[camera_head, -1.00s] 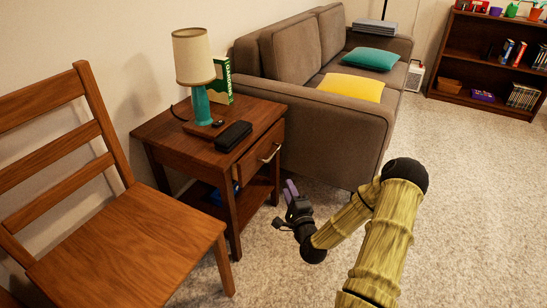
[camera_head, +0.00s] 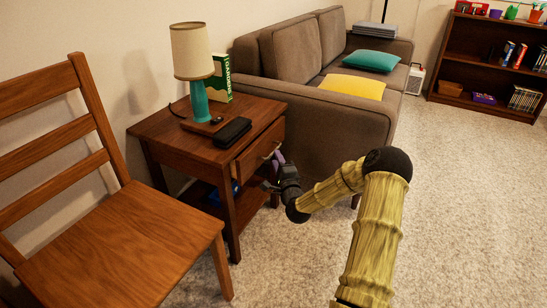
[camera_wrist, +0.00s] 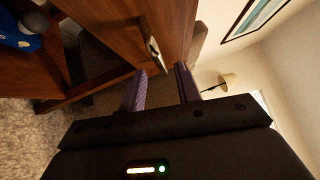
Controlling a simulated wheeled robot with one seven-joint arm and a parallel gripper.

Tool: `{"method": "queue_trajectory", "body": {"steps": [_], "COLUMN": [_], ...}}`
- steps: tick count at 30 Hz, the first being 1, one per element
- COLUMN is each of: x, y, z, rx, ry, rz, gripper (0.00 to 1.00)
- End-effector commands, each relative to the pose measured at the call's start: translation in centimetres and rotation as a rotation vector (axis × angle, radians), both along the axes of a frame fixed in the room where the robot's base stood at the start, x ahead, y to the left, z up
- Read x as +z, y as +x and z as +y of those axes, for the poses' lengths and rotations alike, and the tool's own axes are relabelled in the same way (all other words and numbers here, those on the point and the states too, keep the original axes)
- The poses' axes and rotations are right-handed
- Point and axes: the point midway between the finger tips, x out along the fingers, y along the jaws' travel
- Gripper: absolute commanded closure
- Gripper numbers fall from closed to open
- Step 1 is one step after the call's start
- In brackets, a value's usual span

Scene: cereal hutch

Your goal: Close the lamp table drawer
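The lamp table (camera_head: 160,132) is dark brown wood with a low shelf. Its drawer (camera_head: 248,158) faces right in the head view and has a pale metal handle (camera_head: 273,150). How far the drawer stands out is hard to tell. My gripper (camera_head: 276,163) is in front of the drawer, close to the handle. In the wrist view, the handle (camera_wrist: 155,55) lies just beyond the two purple fingers of my gripper (camera_wrist: 161,80). The fingers are apart with nothing between them. Contact with the handle cannot be made out.
A wooden chair (camera_head: 120,240) stands at the left. A grey sofa (camera_head: 340,118) is just behind the table. Open carpet (camera_head: 470,200) lies to the right.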

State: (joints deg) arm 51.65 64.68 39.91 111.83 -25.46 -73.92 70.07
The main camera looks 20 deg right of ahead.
Motion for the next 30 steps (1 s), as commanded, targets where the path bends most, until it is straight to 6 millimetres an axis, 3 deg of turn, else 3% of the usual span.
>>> {"method": "queue_trajectory", "body": {"steps": [3, 9, 20, 25, 30], "x": [0.1, 0.5, 0.7, 0.7, 0.7], "y": [2.1, 4.4, 4.8, 4.8, 4.8], "z": [-0.3, -0.6, -0.6, -0.6, -0.6], "rx": [-0.001, 0.0, 0.0, 0.0, 0.001], "ry": [-0.001, 0.0, 0.001, 0.001, 0.001], "rz": [-0.004, -0.002, 0.0, 0.0, 0.001], "gripper": [0.67, 0.67, 0.67, 1.0, 1.0]}}
